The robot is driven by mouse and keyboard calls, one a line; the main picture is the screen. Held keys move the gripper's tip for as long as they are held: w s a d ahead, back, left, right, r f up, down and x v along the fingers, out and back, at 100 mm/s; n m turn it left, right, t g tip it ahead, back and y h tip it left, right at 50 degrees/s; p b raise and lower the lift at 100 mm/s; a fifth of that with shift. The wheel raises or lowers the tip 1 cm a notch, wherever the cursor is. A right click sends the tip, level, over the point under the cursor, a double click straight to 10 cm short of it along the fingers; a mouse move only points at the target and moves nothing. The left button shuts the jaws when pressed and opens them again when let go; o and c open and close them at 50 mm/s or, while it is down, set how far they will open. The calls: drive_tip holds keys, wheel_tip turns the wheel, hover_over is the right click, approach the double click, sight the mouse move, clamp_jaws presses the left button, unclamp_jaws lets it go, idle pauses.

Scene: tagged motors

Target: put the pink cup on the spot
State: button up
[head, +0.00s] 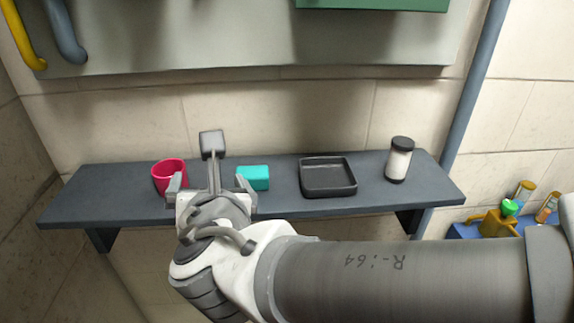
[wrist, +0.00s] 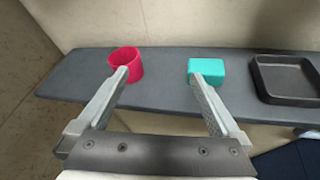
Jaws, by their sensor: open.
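The pink cup (head: 167,177) stands upright near the left end of a dark grey wall shelf (head: 98,190). It also shows in the wrist view (wrist: 126,62), upper left. My gripper (head: 209,184) is open and empty, in front of the shelf. In the wrist view my gripper (wrist: 159,77) has its left fingertip overlapping the cup's lower part in the picture; I cannot tell whether they touch. The cup is not between the fingers. I see no marked spot in either view; my arm hides part of the shelf.
A turquoise block (head: 254,178) sits right of the cup, near my right finger in the picture. A black tray (head: 328,190) and a dark-capped jar (head: 399,160) stand further right. The wall is close behind. The shelf between tray and jar is clear.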

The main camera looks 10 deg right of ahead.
drive_tip(key=d+m+h, duration=0.1)
drive_tip(key=d+m, duration=0.1)
drive_tip(key=d, duration=0.1)
drive_tip(key=d+m+h, duration=0.1)
drive_tip(key=d+m, duration=0.2)
drive_tip(key=d+f+m+g+h, duration=0.1)
drive_tip(key=d+m, duration=0.2)
drive_tip(key=shift+w+d+h, duration=0.1)
drive_tip(key=shift+w+h, duration=0.2)
drive_tip(key=shift+h, duration=0.1)
drive_tip(key=s+d+f+m+g+h, duration=0.1)
drive_tip(key=s+d+m+g, duration=0.1)
drive_tip(key=d+m, duration=0.25)
drive_tip(key=s+d+f+m+g+h, duration=0.1)
drive_tip(key=d+f+m+g, duration=0.1)
drive_tip(key=d+m, duration=0.3)
drive_tip(key=s+m+g+y, duration=0.1)
drive_tip(key=s+m, duration=0.3)
drive_tip(key=m, duration=0.5)
drive_tip(key=s+f+m+g+y, duration=0.1)
drive_tip(key=s+m+g+y, duration=0.1)
drive_tip(key=m, duration=0.6)
drive_tip(key=shift+s+f+m+y, duration=0.15)
drive_tip(key=shift+s+m+y, duration=0.2)
drive_tip(key=shift+s, duration=0.5)
drive_tip(key=shift+a, duration=0.1)
